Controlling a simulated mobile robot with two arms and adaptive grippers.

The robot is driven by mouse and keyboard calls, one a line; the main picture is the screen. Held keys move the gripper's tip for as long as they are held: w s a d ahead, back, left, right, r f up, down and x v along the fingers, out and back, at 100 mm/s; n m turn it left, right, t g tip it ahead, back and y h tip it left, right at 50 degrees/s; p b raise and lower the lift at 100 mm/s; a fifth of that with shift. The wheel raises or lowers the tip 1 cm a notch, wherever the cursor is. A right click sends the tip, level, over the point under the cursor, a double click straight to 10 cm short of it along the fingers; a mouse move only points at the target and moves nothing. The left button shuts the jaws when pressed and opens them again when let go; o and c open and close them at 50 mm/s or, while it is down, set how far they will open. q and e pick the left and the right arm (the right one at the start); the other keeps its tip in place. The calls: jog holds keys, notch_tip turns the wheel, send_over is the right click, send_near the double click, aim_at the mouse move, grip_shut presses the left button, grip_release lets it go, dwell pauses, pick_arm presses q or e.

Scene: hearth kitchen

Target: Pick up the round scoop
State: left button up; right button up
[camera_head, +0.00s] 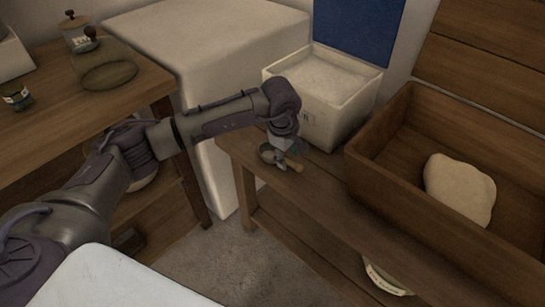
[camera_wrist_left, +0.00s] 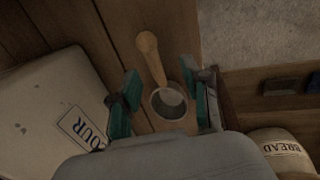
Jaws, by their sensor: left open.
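The round scoop (camera_wrist_left: 168,101) has a metal bowl and a wooden handle (camera_wrist_left: 149,56). It lies on the wooden bench (camera_head: 345,205), near the bench's left end. I cannot tell whether the fingers touch the scoop. My right gripper is not in view.
A white flour bin (camera_head: 350,112) with its blue lid raised stands just behind the scoop. A wooden trough (camera_head: 385,165) holding pale dough (camera_head: 460,188) is to the right. A bread crock (camera_wrist_left: 285,150) is below the bench. A wooden table (camera_head: 150,85) stands at left.

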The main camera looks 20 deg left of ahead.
aim_at(292, 162)
pick_arm(q)
jog(key=f, duration=0.1)
jog(key=w+f, duration=0.1)
jog(key=f, duration=0.2)
jog(key=shift+w+d+f, duration=0.15)
jog(key=shift+w+d, duration=0.05)
jog(key=shift+d, duration=0.2)
jog(key=shift+w+f+b, duration=0.1)
jog(key=shift+f+b, duration=0.2)
jog(key=c, duration=0.7)
grip_shut()
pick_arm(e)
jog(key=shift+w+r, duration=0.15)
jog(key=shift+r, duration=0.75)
